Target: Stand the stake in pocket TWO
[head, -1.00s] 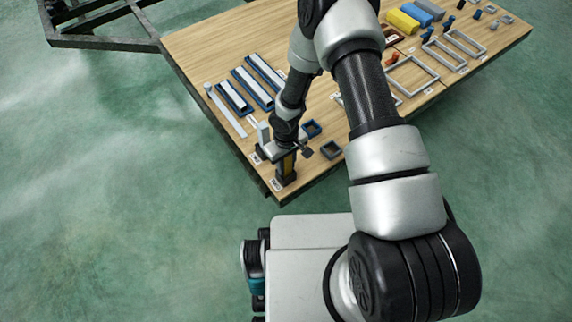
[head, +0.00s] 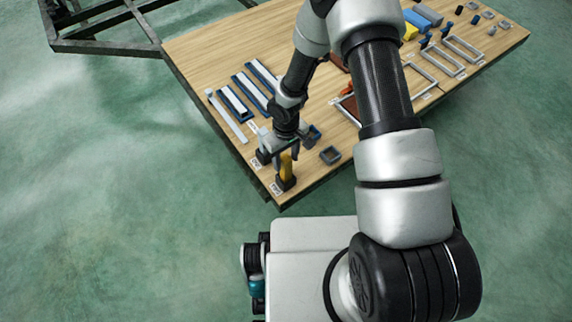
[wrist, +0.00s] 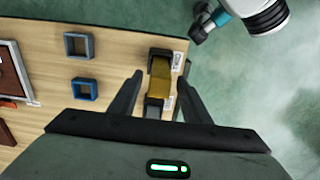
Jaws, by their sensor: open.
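The yellow stake (head: 287,164) stands in a dark pocket (head: 286,183) at the near corner of the board. It looks roughly upright. In the wrist view the stake (wrist: 160,83) shows from above, with the dark pocket (wrist: 160,53) at its far end. A second dark pocket (head: 263,157) stands beside it, further up the board edge. Small labels lie by both pockets, but I cannot read their numbers. My gripper (wrist: 160,82) is open, with a finger on each side of the stake in the picture and gaps between. I cannot tell their height difference.
Two small square frames, one grey (wrist: 79,46) and one blue (wrist: 84,89), lie on the board beside the pockets. Long blue and white bars (head: 250,90) lie further back. The board (head: 200,60) ends close beside the pockets, with green floor beyond.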

